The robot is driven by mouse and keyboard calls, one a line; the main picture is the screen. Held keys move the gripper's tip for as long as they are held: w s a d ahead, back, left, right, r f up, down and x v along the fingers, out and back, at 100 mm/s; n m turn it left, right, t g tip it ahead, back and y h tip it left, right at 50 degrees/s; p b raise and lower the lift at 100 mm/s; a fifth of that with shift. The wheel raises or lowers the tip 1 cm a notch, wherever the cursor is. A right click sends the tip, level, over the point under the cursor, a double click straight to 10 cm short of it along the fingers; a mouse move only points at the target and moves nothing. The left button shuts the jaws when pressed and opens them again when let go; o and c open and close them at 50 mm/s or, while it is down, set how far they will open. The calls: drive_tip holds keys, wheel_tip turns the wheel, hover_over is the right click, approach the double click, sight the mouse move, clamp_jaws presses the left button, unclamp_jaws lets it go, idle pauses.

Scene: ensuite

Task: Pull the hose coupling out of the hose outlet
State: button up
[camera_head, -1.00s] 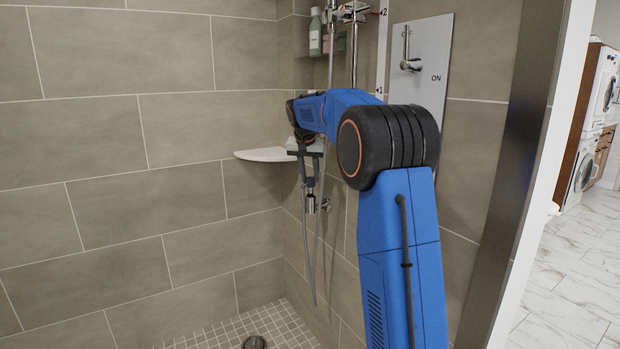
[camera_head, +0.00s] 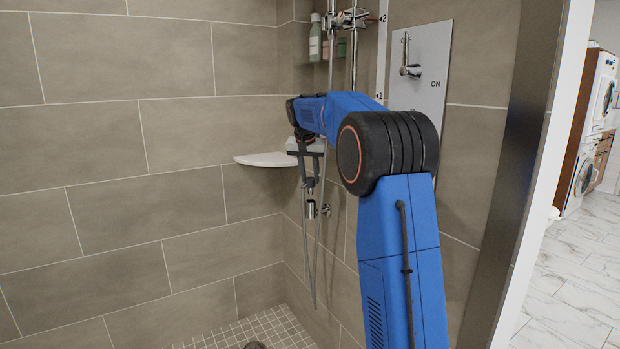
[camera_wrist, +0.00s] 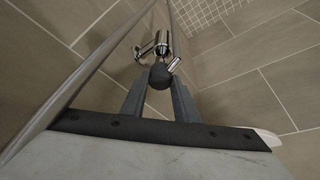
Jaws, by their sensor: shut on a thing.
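The dark rounded hose coupling (camera_wrist: 160,76) sits between my fingertips in the wrist view. My gripper (camera_head: 310,184) points down and is shut on it. The chrome hose outlet (camera_head: 311,209) is on the shower wall just below my fingertips; it also shows in the wrist view (camera_wrist: 162,42), just beyond the coupling. The coupling appears to sit above the outlet, but I cannot tell if its end is fully clear. A grey hose (camera_head: 311,285) hangs in a long loop beneath; the wrist view shows a stretch of hose (camera_wrist: 92,68) at left.
A white corner shelf (camera_head: 265,160) is just left of my gripper. A control plate (camera_head: 432,60) with a lever, chrome rails and bottles (camera_head: 315,38) are higher on the wall. The tiled shower floor (camera_head: 283,328) below is open.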

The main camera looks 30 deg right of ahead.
sight(310, 179)
drive_tip(key=shift+r, duration=0.1)
drive_tip(key=shift+r, duration=2.95)
